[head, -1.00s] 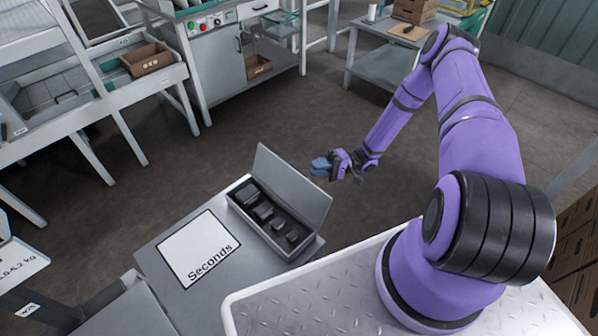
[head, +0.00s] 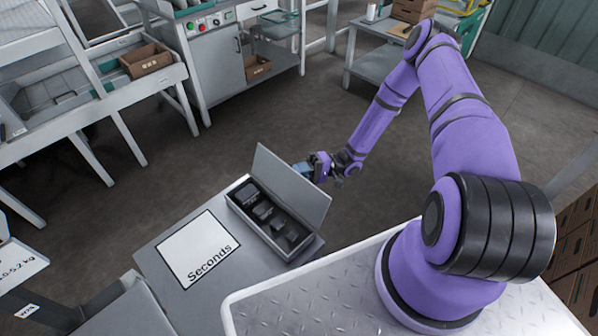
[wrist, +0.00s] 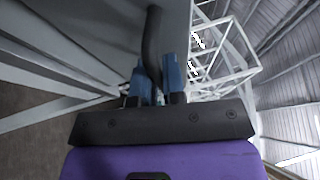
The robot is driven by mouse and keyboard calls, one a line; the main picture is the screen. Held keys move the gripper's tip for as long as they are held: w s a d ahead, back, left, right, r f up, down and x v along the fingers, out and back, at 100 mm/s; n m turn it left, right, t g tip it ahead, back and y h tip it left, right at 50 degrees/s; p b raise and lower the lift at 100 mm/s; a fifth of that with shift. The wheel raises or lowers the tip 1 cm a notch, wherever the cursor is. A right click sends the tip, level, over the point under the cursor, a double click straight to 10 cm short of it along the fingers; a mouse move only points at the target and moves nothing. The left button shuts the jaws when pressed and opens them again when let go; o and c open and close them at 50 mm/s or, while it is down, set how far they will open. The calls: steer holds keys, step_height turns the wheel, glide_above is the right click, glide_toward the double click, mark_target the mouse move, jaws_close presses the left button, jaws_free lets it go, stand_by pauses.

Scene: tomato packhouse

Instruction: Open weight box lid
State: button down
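The weight box (head: 262,232) is a grey open box on the grey table, with several dark weights in it. Its lid (head: 292,190) stands up, tilted back from the box's far edge. My gripper (head: 301,169) is just behind the lid's upper part, which hides some of it; I cannot tell if they touch. In the wrist view the blue fingers (wrist: 155,80) are a little apart. A dark curved bar (wrist: 152,45) shows between them, and I cannot tell whether they pinch it.
A white sheet marked "Seconds" (head: 198,250) lies left of the box. My purple arm reaches around from the right. A control cabinet (head: 218,60) and a side table (head: 385,62) stand at the back. Open floor lies behind the box.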

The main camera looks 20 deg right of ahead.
steer(key=shift+s+a+r+n+h, duration=0.2)
steer(key=shift+a+r+n+h, duration=0.15)
steer(key=shift+h, duration=0.25)
steer(key=shift+s+a+r, duration=0.2)
steer(key=shift+a+r, duration=0.2)
steer(key=shift+a, duration=0.1)
steer(key=c, duration=1.5)
jaws_free()
steer(key=d, duration=1)
steer(key=shift+d+f, duration=0.35)
steer(key=shift+d, duration=0.05)
